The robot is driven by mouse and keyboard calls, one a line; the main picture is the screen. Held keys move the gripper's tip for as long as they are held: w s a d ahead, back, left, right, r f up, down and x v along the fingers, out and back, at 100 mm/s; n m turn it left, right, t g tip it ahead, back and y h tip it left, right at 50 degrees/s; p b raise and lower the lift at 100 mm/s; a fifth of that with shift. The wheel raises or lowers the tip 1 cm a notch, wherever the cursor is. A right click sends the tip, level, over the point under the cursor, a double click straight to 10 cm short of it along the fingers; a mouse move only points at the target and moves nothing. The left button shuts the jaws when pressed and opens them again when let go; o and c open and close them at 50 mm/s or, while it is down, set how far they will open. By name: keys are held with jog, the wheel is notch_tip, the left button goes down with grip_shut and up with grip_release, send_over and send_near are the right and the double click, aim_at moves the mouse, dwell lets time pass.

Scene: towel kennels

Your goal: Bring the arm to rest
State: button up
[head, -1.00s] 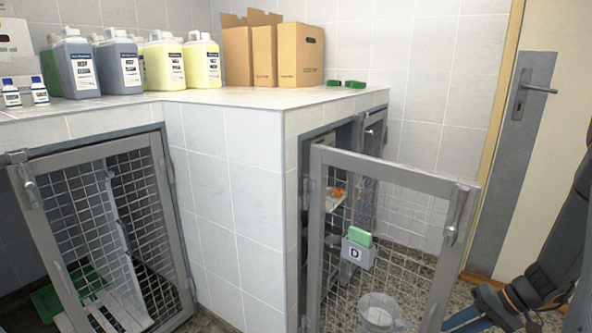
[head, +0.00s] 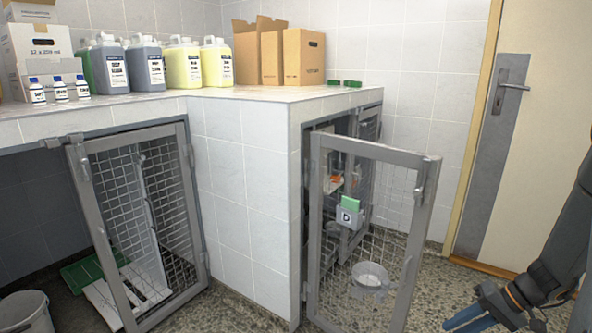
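My arm comes in along the right edge of the head view, dark grey and bent downward. My gripper (head: 474,315), with blue fingers, is low at the bottom right, in front of the speckled floor. I see nothing held in it, but its fingers are small and seen from the side, so I cannot tell how far apart they are. It is to the right of the open mesh kennel door (head: 424,193) and apart from it in the picture.
The door carries a pocket marked D (head: 347,217) with a green item; a metal bowl (head: 370,272) shows through its mesh. Another mesh door (head: 195,215) is at left, near a grey bucket (head: 24,312). Bottles and boxes (head: 304,56) stand on the tiled counter. Floor shows between door and arm.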

jog(key=s+a+r+n+g+h, duration=0.1)
jog(key=a+r+n+g, duration=0.1)
jog(key=a+r, duration=0.75)
jog(key=s+a+r+n+g+h, duration=0.1)
jog(key=a+r+n+g+h, duration=0.1)
jog(key=a+r, duration=0.75)
jog(key=s+a+r+n+t+h, duration=0.15)
jog(key=s+a+r, duration=0.25)
jog(key=s+a, duration=0.45)
jog(key=s+a+r+n+h, duration=0.2)
jog(key=s+a+r+n, duration=0.15)
jog(key=s+a, duration=0.5)
jog(key=s+d+r+m+p, duration=0.1)
jog(key=d+r+m+p, duration=0.4)
jog(key=d+r+p, duration=0.7)
jog(key=r+p, duration=0.1)
jog(key=p, duration=0.8)
jog(key=shift+s+d+r+h+p, duration=0.25)
jog(key=shift+d+r+h+p, duration=0.05)
jog(key=shift+r+h+p, duration=0.05)
